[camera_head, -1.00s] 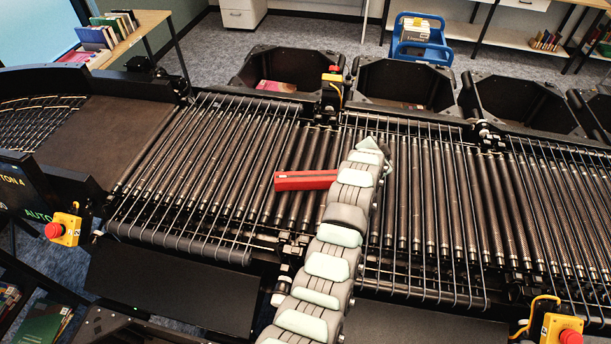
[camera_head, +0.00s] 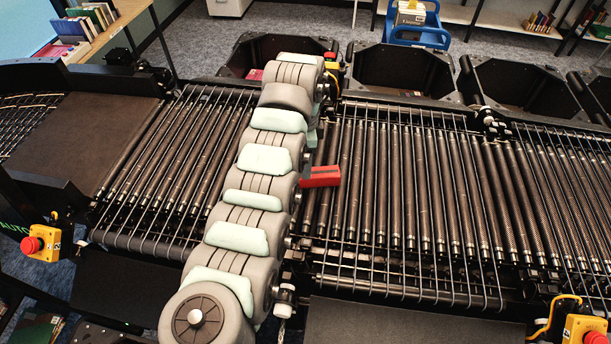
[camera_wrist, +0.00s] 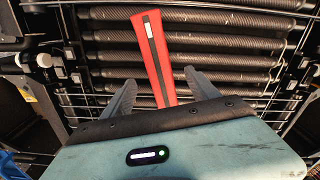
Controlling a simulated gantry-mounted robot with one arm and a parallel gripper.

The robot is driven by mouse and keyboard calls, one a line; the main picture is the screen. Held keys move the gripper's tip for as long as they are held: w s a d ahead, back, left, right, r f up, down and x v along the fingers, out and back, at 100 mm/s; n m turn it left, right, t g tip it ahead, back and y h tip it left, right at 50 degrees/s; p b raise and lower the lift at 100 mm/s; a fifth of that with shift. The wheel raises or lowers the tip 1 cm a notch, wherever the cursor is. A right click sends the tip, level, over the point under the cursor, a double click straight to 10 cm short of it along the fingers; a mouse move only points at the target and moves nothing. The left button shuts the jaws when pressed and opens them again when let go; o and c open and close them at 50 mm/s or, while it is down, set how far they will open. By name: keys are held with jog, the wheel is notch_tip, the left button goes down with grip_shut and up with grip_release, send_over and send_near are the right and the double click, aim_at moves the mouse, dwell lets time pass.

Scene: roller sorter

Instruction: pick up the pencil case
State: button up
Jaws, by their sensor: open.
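The red pencil case (camera_head: 321,177) lies on the roller conveyor. In the head view my arm hides its left part. In the wrist view the pencil case (camera_wrist: 152,55) is long and red with a dark stripe and a small white label. My gripper (camera_wrist: 160,85) is open, its two dark fingers apart on either side of the near part of the case. The near end of the case is hidden behind the gripper body. I cannot tell whether the fingers are at the case's height. In the head view my arm hides the fingertips.
The conveyor rollers (camera_head: 400,190) have thin metal rods running across them. Black bins (camera_head: 405,78) line the far side, and a blue cart (camera_head: 414,24) stands behind them. Yellow boxes with red buttons (camera_head: 40,244) sit at the near edge. The rollers to the right are clear.

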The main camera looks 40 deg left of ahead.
jog(key=f, duration=0.3)
jog(key=f+p, duration=0.1)
jog(key=f, duration=0.2)
jog(key=shift+d+p, duration=0.2)
jog(key=shift+p, duration=0.1)
jog(key=shift+f, duration=0.35)
jog(key=shift+a, duration=0.1)
jog(key=shift+c, duration=0.3)
grip_shut()
